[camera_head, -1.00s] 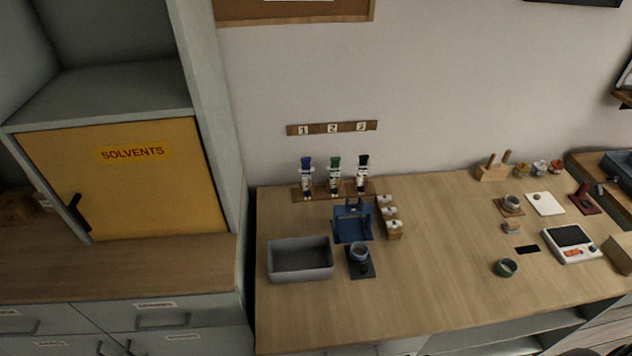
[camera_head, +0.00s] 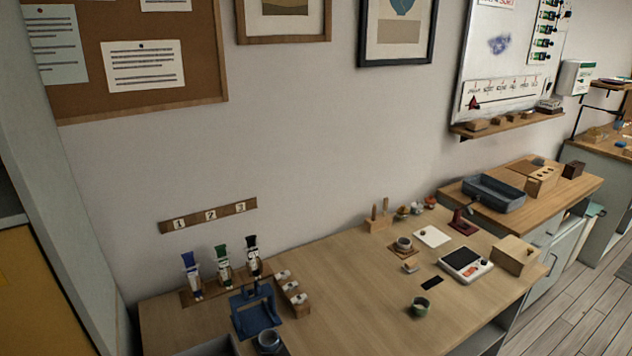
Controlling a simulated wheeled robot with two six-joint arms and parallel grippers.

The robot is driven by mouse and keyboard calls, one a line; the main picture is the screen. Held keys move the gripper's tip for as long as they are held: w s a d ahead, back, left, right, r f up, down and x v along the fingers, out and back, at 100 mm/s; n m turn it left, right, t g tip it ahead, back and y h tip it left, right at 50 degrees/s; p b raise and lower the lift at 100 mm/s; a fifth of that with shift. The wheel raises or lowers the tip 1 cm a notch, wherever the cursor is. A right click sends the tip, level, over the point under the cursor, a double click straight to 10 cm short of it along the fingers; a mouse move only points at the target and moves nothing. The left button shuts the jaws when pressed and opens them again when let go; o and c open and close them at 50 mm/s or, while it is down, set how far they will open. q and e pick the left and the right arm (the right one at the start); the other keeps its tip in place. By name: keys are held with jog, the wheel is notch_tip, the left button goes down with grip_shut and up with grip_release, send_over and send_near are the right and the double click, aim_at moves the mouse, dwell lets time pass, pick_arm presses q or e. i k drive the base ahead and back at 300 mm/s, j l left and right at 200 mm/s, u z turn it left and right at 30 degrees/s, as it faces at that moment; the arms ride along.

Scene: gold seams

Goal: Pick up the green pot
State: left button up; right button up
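The green pot (camera_head: 419,307) is a small round dark-green vessel with an open top. It stands upright on the wooden worktop (camera_head: 365,290), toward the front edge and right of the middle. Nothing touches it. Neither of my grippers shows in the head view.
A black flat piece (camera_head: 432,283) and a white scale (camera_head: 466,264) lie behind and right of the pot. A grey cup (camera_head: 404,244) stands farther back. The worktop left of the pot is clear.

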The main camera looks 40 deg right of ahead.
aim_at(420, 305)
jog(key=z, duration=1.9)
jog(key=u, duration=0.4)
jog(key=i+l+u, duration=0.1)
jog(key=l+u, duration=0.7)
jog(key=l, duration=0.2)
jog(key=l+u, duration=0.4)
jog(key=l, duration=0.15)
jog(key=k, duration=0.05)
